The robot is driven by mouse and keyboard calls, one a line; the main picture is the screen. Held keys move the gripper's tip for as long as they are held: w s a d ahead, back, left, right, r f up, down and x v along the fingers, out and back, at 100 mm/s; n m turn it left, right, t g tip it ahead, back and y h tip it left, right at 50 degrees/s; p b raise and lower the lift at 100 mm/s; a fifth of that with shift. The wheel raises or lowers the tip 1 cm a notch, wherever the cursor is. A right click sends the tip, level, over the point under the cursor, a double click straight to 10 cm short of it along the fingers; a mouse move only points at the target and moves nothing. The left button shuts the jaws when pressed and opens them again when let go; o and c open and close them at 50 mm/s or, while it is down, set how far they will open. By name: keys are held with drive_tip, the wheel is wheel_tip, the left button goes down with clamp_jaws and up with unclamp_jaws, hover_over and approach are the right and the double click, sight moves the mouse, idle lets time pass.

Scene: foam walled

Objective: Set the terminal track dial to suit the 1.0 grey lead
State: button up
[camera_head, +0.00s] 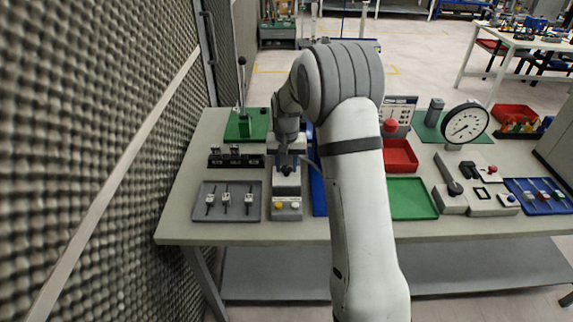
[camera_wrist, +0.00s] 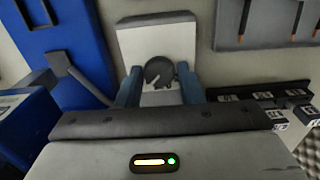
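The terminal track dial (camera_wrist: 159,71) is a dark round knob with a pale pointer mark, on a light grey unit (camera_wrist: 158,35). In the head view the unit (camera_head: 287,185) stands left of my arm, with the dark knob (camera_head: 286,171) on it. My gripper (camera_wrist: 160,90) is open, with one blue finger on each side of the dial. A gap seems to show on both sides; touching cannot be told. Three leads with pale labels lie in a grey tray (camera_head: 210,214) left of the unit. Their sizes and the dial markings are too small to read.
A black rack with labelled blocks (camera_head: 236,158) stands behind the tray. A box with yellow and white buttons (camera_head: 287,207) is in front of the unit. A blue panel (camera_head: 319,190) is close on the right. A green stand with an upright lever (camera_head: 244,122) is behind.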

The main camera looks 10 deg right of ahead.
sight(286, 168)
drive_tip(key=o, duration=0.3)
drive_tip(key=shift+o, duration=0.2)
wheel_tip(286, 168, up, 7)
drive_tip(key=shift+r+b, duration=0.2)
drive_tip(key=shift+b, duration=0.3)
drive_tip(key=shift+r, duration=0.2)
drive_tip(key=shift+s+r, duration=0.25)
drive_tip(key=shift+r, duration=0.05)
drive_tip(key=s+d+r+n+t, duration=0.1)
drive_tip(key=s+r, duration=0.3)
drive_tip(key=s, duration=0.7)
drive_tip(key=s+d+r+t, duration=0.1)
drive_tip(key=s+r, duration=0.4)
drive_tip(key=s, duration=0.7)
drive_tip(key=s+f+n+t, duration=0.1)
drive_tip(key=s+f, duration=0.1)
drive_tip(key=s, duration=0.7)
drive_tip(key=shift+s+f, duration=0.15)
drive_tip(key=shift+f, duration=0.1)
